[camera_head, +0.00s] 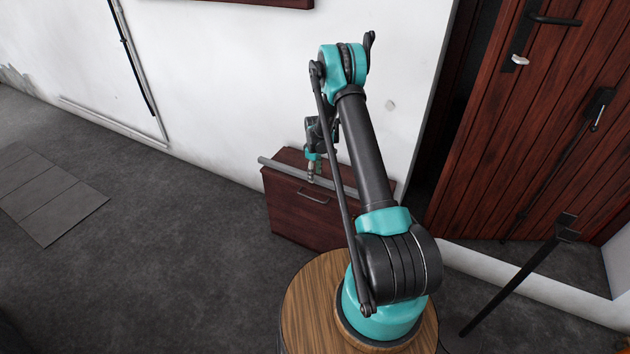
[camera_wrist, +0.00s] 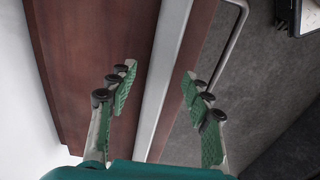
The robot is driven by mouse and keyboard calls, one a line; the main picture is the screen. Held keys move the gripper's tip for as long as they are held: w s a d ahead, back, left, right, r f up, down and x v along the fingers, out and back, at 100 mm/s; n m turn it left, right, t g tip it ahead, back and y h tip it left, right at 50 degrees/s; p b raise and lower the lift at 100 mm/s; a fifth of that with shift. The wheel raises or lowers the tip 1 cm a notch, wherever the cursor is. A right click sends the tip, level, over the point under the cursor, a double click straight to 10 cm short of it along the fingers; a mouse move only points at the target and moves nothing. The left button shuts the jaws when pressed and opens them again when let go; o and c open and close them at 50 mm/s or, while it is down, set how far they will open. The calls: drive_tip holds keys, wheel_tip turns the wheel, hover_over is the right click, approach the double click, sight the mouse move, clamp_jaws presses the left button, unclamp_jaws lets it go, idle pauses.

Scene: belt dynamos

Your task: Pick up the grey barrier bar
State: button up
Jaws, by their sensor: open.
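The grey barrier bar (camera_head: 278,166) lies across the top of a dark red wooden cabinet (camera_head: 293,215), and its left end sticks out past the cabinet's edge. In the wrist view the bar (camera_wrist: 166,70) runs lengthwise between the green-padded fingers of my gripper (camera_wrist: 155,105). The fingers stand apart on both sides of the bar, and gaps show between them and it. In the head view my gripper (camera_head: 312,174) is just above the bar, and my arm hides part of the bar's right side.
The cabinet has a metal handle (camera_head: 313,196) on its front. A white wall (camera_head: 220,90) stands close behind it. A red wooden door (camera_head: 530,120) is at the right, with a dark post (camera_head: 515,280) in front. Grey floor (camera_head: 150,270) lies open at the left.

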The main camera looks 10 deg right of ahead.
drive_tip(key=shift+f, duration=0.75)
drive_tip(key=shift+c, duration=0.2)
clamp_jaws()
